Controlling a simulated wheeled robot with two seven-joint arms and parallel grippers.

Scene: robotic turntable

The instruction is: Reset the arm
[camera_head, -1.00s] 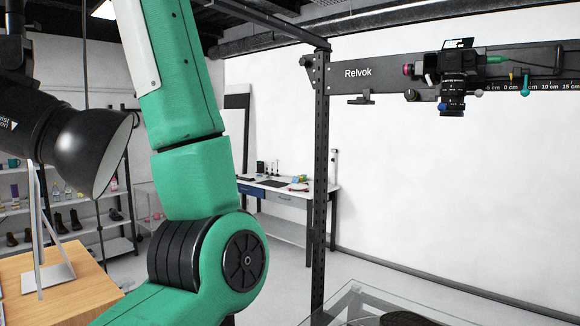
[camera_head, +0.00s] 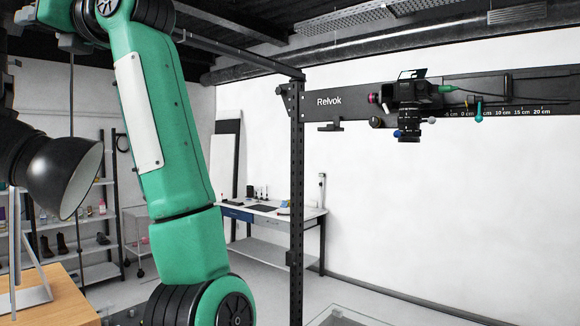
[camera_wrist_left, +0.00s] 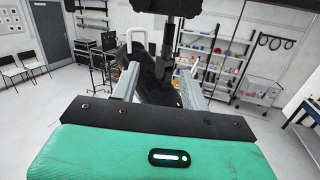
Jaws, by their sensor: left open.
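My left arm (camera_head: 165,150), green with a white panel, rises from the bottom of the head view, past a black-ringed joint, to another joint at the top left edge. Its gripper cannot be made out clearly in the head view. In the left wrist view, my left gripper (camera_wrist_left: 158,72) shows beyond the green wrist housing and black mount. Its two light metal fingers are apart, so it is open. Dark shapes lie between and behind the fingers; I cannot tell what they are. My right gripper is in neither view.
A black lamp (camera_head: 62,175) hangs close to the left of my arm. A dark post (camera_head: 297,200) carries a beam (camera_head: 345,104) with a camera (camera_head: 410,100) at the right. A wooden desk (camera_head: 60,300) and a workbench (camera_head: 270,212) stand lower and farther back.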

